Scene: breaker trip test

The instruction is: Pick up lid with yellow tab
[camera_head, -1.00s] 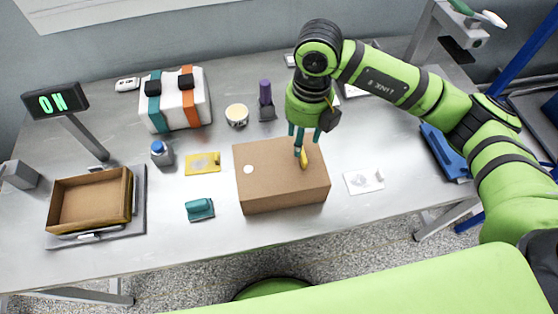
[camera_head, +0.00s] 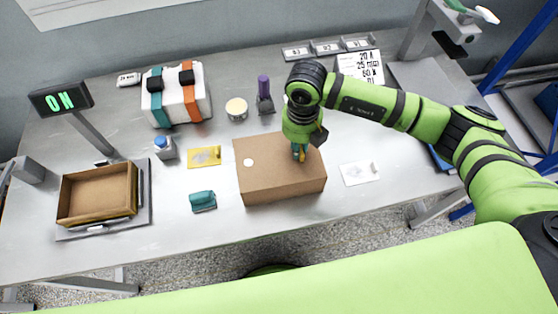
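The lid is the brown cardboard top (camera_head: 270,175) in the middle of the table, with a white dot near its left end. A small yellow tab (camera_head: 303,154) stands on it toward the right back. My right gripper (camera_head: 300,152) points down onto the lid with its teal fingertips at the tab. The hand hides much of the fingers, so I cannot tell whether they are shut on the tab or just around it. The lid sits level, with no visible lift. My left gripper is not in view.
An open cardboard tray (camera_head: 97,193) stands on a grey plate at the left, by the ON display (camera_head: 61,98). A white card (camera_head: 360,173) lies right of the box.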

